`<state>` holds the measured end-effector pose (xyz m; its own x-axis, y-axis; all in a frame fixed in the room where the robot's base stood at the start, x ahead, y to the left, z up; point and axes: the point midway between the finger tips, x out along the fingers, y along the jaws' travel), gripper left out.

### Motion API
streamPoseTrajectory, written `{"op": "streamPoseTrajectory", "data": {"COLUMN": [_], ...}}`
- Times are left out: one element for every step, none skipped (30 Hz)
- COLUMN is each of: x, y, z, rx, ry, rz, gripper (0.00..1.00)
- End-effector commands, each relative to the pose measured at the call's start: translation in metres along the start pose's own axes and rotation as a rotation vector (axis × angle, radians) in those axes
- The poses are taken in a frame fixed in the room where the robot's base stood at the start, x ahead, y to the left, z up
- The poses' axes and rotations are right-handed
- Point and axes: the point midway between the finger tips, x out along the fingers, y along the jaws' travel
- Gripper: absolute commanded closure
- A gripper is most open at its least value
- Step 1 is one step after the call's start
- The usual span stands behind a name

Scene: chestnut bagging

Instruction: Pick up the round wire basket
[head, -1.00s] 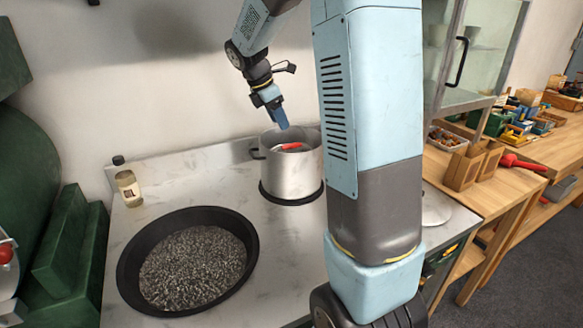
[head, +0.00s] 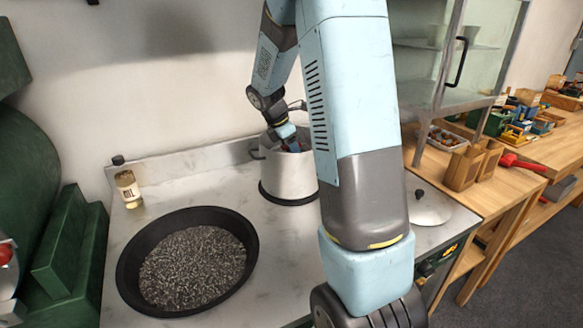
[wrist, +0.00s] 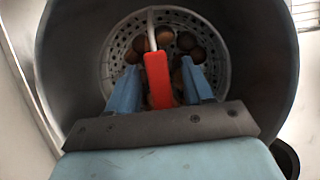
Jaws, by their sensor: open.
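The round wire basket (wrist: 125,38) sits inside a tall metal pot (head: 288,178). In the wrist view it is a pale perforated round with several brown chestnuts (wrist: 186,41) in it. Its handle has a red grip (wrist: 158,80) that rises toward the camera. My gripper (wrist: 161,88) is open, with one blue finger on each side of the red grip. I cannot tell whether the fingers touch it.
A wide black pan (head: 130,262) of dark grains stands at the front left of the metal counter (head: 258,230). A labelled bottle (head: 128,188) stands at the back left. A round lid (head: 428,208) lies right of my arm. The pot wall surrounds my gripper closely.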

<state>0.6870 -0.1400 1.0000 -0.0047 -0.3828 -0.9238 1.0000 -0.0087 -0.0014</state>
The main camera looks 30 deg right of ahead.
Motion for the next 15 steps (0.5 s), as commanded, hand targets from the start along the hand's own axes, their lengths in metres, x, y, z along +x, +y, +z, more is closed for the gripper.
{"op": "streamPoseTrajectory", "data": {"x": [0.0051,0.0071,0.0092,0.0102,0.0109,0.0113,0.0113,0.0113,0.0111,0.0111,0.011,0.011,0.0109,0.0109,0.0109], "y": [-0.0004,-0.0003,-0.0003,-0.0003,-0.0003,-0.0003,-0.0003,-0.0003,-0.0002,-0.0002,-0.0002,-0.0002,-0.0002,-0.0001,-0.0001], "z": [0.0001,0.0001,0.0002,0.0002,0.0002,0.0001,0.0001,0.0001,0.0001,0.0001,0.0,0.0,-0.0001,-0.0001,-0.0002], "rx": [0.0,0.001,0.001,0.001,0.001,0.001,0.001,0.001,0.001,0.001,0.001,0.001,0.001,0.001,0.001], "ry": [0.0,0.0,0.0,0.0,0.0,0.0,0.0,0.0,0.0,0.0,0.0,0.0,0.0,0.0,0.0], "rz": [-0.002,-0.001,0.0,0.0,0.0,0.0,0.0,0.001,0.001,0.001,0.001,0.001,0.001,0.001,0.001], "gripper": [0.49,0.49,0.49,0.49,0.49,0.49,0.49,0.49,0.49,0.49,0.49,0.52,0.55,0.58,0.61]}}
